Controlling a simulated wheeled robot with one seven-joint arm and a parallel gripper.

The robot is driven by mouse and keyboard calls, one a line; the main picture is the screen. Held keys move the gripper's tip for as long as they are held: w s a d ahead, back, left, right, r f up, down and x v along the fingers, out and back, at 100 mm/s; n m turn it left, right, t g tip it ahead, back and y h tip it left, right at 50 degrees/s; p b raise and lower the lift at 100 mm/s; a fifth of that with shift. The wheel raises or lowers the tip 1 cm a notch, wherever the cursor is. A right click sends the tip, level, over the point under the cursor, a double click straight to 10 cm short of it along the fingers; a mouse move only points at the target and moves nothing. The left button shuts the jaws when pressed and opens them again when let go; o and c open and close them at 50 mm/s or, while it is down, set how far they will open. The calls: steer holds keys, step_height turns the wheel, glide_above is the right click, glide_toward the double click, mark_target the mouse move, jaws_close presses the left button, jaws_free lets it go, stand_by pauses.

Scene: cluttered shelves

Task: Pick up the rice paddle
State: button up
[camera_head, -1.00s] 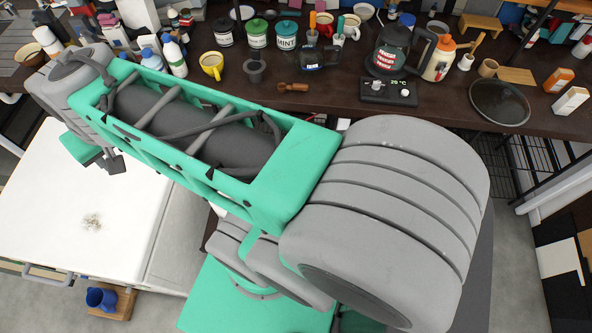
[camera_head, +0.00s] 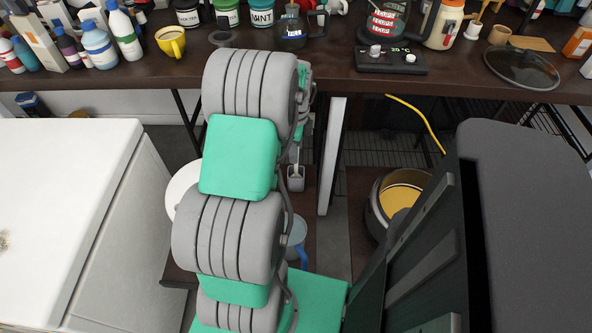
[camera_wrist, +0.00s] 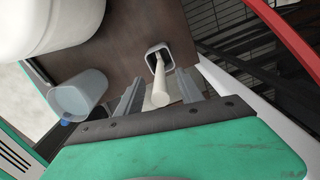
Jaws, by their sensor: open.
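In the wrist view, a pale rod-like handle (camera_wrist: 160,85), which looks like the rice paddle's, stands tilted out of a small square holder (camera_wrist: 151,58). Its lower part is hidden inside the holder. My gripper (camera_wrist: 158,91) is open, with one finger to the left of the handle's end and one to the right. I cannot tell whether either finger touches it. In the head view, a small grey holder (camera_head: 296,184) shows low beside my arm; my gripper is not clearly seen there.
A blue-grey cup (camera_wrist: 79,95) stands left of my fingers, with a large white round thing (camera_wrist: 45,22) beyond it. In the head view, a pot with a yellow inside (camera_head: 398,197) stands right of my arm. The crowded dark counter (camera_head: 270,62) lies above.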

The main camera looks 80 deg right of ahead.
step_height(320, 180, down, 4)
steer(key=shift+f+b, duration=0.15)
steer(key=shift+b, duration=0.15)
jaws_close()
stand_by(0.3)
